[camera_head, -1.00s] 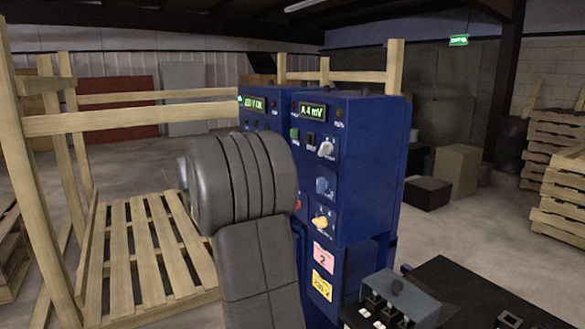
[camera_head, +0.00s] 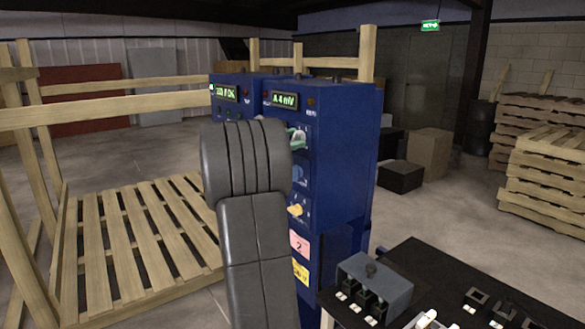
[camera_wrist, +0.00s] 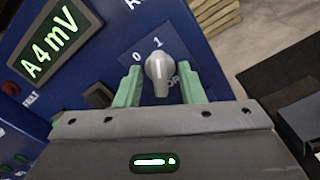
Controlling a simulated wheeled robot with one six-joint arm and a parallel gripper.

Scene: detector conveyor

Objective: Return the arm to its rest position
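My gripper (camera_wrist: 160,85) has green fingers, spread open in the wrist view. The grey knob (camera_wrist: 157,68) lies between them, with a visible gap on each side. The knob sits on the blue cabinet (camera_wrist: 120,20) below the marks 0 and 1, and its pointer line looks roughly upright. In the head view, my grey arm hides most of the gripper. A bit of green shows beside the upper pale knob (camera_head: 298,140) on the blue cabinet (camera_head: 345,150). The display (camera_head: 285,100) reads "A 4 mV".
A blue knob (camera_head: 297,174) and a yellow knob (camera_head: 295,210) sit lower on the cabinet. A black table (camera_head: 440,270) with a grey switch box (camera_head: 375,285) stands at front right. A wooden pallet frame (camera_head: 130,235) is at left. Boxes (camera_head: 430,152) and stacked pallets (camera_head: 545,180) stand right.

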